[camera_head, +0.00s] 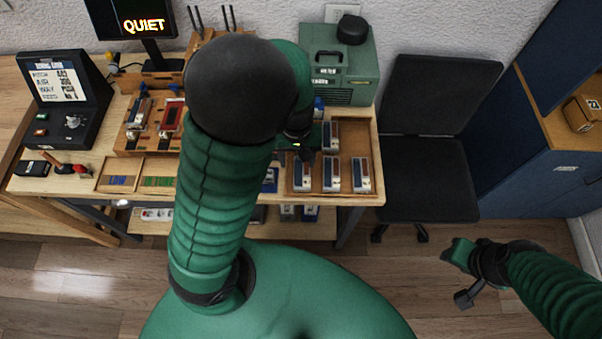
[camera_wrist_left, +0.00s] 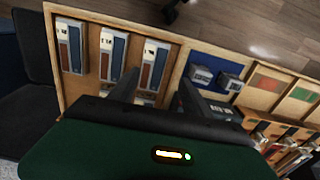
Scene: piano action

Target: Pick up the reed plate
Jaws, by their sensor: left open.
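Several reed plates, silver, blue and brown, lie in a wooden tray (camera_head: 349,187) at the bench's right end. One reed plate (camera_head: 331,174) shows at the tray's front middle. In the left wrist view, two plates (camera_wrist_left: 70,46) (camera_wrist_left: 112,52) lie left of my fingers. Another plate (camera_wrist_left: 152,66) lies beyond and between the fingertips. My left gripper (camera_wrist_left: 156,88) is open, empty and above the tray. In the head view my arm partly hides this gripper (camera_head: 304,152). My right gripper (camera_head: 462,260) hangs over the floor, away from the bench; its jaws are unclear.
A black chair (camera_head: 428,165) is right of the bench. Wooden stands, a tuning display (camera_head: 62,95) and small labelled trays fill the left side.

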